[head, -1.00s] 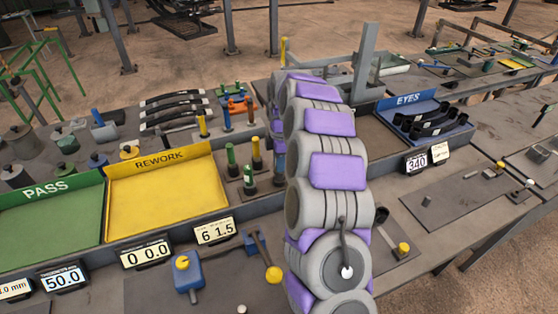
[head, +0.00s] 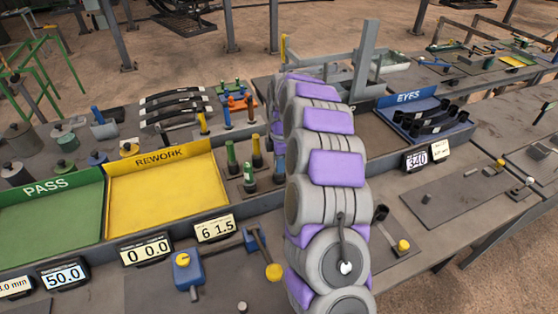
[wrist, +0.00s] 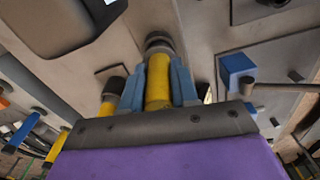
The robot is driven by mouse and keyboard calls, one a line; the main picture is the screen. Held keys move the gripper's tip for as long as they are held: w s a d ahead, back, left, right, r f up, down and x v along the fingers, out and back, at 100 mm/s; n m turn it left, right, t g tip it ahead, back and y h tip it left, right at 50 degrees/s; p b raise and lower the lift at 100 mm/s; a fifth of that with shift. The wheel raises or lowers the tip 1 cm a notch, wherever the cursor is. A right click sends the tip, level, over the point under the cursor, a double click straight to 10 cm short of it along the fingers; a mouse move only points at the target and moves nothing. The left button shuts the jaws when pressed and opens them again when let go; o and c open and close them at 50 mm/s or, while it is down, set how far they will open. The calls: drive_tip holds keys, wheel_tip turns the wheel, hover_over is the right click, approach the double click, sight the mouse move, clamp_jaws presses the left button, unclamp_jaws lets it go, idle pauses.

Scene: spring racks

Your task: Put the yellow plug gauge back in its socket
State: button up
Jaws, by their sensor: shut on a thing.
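In the wrist view my gripper (wrist: 158,92) has its blue fingers on either side of a yellow plug gauge (wrist: 157,84), shut on it. A dark round collar or socket (wrist: 158,42) shows at the gauge's far end; I cannot tell whether the gauge is seated in it or only lined up with it. In the head view my purple and grey arm hides the gripper and the held gauge. Another yellow gauge (head: 256,151) stands in a dark base beside green ones (head: 232,158), left of my arm.
A second yellow piece with a dark end (wrist: 113,88) stands close left of my fingers. A blue block (wrist: 236,68) is to the right. The yellow REWORK tray (head: 165,190) and green PASS tray (head: 50,215) lie left of my arm, the blue EYES tray (head: 425,105) right.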

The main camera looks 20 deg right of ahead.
drive_tip(key=shift+f, duration=0.5)
drive_tip(key=o, duration=1.1)
drive_tip(key=shift+c, duration=0.2)
drive_tip(key=shift+o, duration=0.3)
drive_tip(key=o, duration=0.4)
drive_tip(key=shift+r, duration=0.15)
drive_tip(key=shift+r+p, duration=1.65)
drive_tip(key=shift+r, duration=2.2)
